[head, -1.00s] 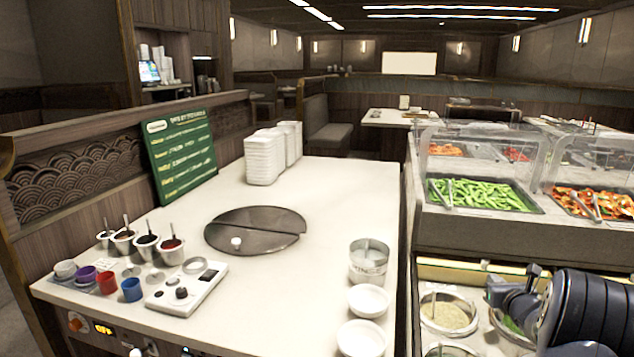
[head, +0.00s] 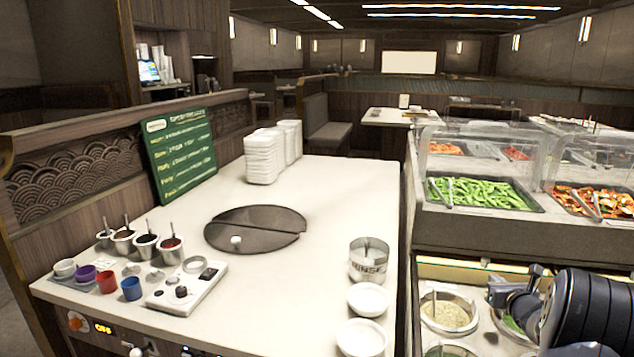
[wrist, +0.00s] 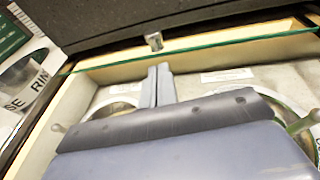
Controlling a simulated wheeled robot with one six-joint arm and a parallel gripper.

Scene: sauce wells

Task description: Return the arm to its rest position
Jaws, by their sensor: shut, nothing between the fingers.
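My gripper shows in the wrist view (wrist: 158,84) with its two fingers together and nothing between them. It is above the sauce wells counter, near the wooden edge and the glass strip. In the head view my arm is at the lower right, over the wells; the fingertips are hard to make out there. Another well, with green contents (head: 512,323), is partly hidden under my arm.
A metal rinse can (head: 368,262) and two white bowls (head: 368,299) stand at the white table's (head: 335,205) right edge. A glass-guarded food bar (head: 480,155) rises behind the wells. Metal sauce cups (head: 146,246) and a white control box (head: 187,288) stand at left.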

